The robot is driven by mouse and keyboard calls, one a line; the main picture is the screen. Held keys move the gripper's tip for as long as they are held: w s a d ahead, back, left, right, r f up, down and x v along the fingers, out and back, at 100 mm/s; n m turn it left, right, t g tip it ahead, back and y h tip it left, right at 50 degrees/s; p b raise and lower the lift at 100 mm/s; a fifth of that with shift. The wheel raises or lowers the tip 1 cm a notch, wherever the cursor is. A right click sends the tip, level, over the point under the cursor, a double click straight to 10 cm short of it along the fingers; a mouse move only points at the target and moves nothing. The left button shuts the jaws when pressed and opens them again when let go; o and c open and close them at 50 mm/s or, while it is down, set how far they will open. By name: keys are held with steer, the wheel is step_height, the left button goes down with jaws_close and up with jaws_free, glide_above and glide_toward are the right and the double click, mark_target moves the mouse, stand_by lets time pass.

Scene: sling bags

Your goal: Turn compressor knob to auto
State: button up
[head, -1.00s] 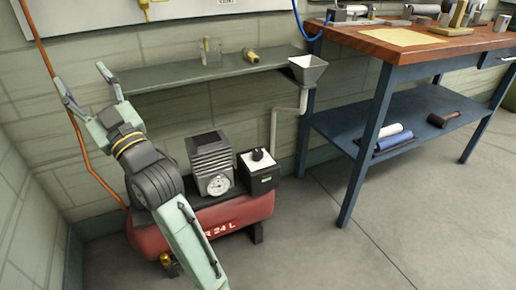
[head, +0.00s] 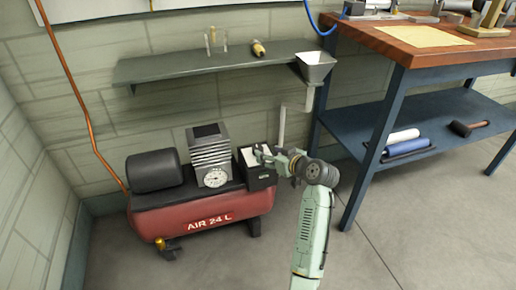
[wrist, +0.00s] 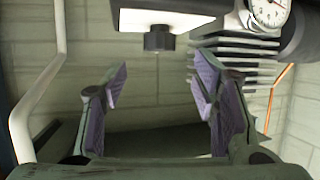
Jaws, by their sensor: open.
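The red air compressor (head: 165,222) stands on the floor by the wall. On its right end is a black control box (head: 262,181) with a white top. In the head view my gripper (head: 264,154) is at the top of this box and covers the knob. In the wrist view the dark knob (wrist: 158,40) sticks out of the white panel (wrist: 160,20). My gripper (wrist: 160,88) is open and empty there, its purple-padded fingers either side of the knob's line. The knob appears beyond the fingertips, apart from them. I cannot read its setting.
A ribbed motor block with a gauge (head: 214,178) sits just left of the box. A wall shelf (head: 170,70) runs above the compressor. A funnel (head: 316,66) with a bent pipe (head: 282,122) is behind and right. A blue workbench (head: 372,140) stands at right.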

mark_target(258, 149)
steer(key=x, duration=0.8)
steer(key=shift+w+a, duration=0.1)
steer(key=shift+w, duration=0.05)
steer(key=shift+c, duration=0.6)
steer(key=c, duration=1.1)
